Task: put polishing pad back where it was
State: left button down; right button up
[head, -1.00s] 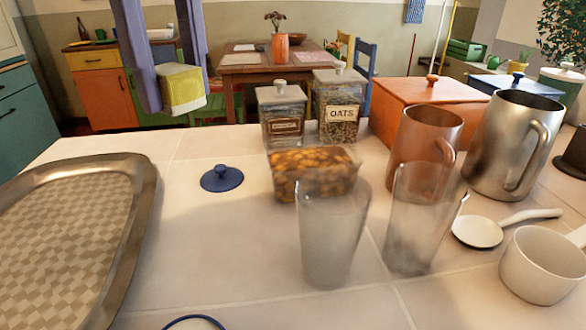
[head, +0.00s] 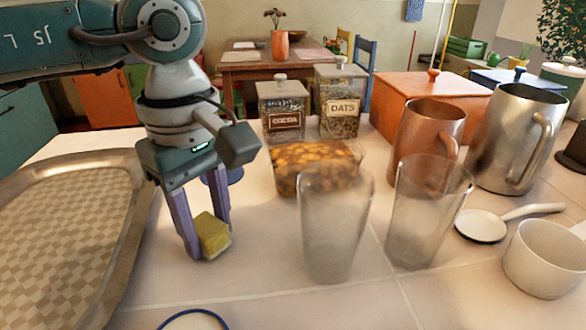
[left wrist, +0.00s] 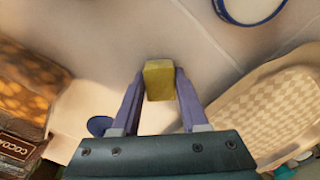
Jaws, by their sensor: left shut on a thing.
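The polishing pad is a small yellow block (head: 213,234), held between the purple fingers of my left gripper (head: 207,238). The gripper points down over the pale tiled counter, between the tray and the glasses. The pad is low, close to the counter; I cannot tell whether it touches. In the left wrist view the pad (left wrist: 158,79) sits between the fingertips (left wrist: 158,88), with bare tile around it. My right gripper is not in view.
A metal-rimmed tray (head: 137,220) lies at the left. A blue lid (head: 234,175) is partly hidden behind my gripper. Two clear glasses (head: 333,235), a nut-filled container (head: 310,166) and a copper mug (head: 425,135) stand to the right. A blue-rimmed round item (head: 193,321) is at the front edge.

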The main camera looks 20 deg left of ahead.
aim_at(207, 225)
pick_arm(q)
jog(key=shift+f, duration=0.1)
jog(key=c, duration=0.9)
grip_release()
jog(key=o, duration=0.5)
notch_tip(207, 225, up, 12)
jog(key=shift+r, duration=0.2)
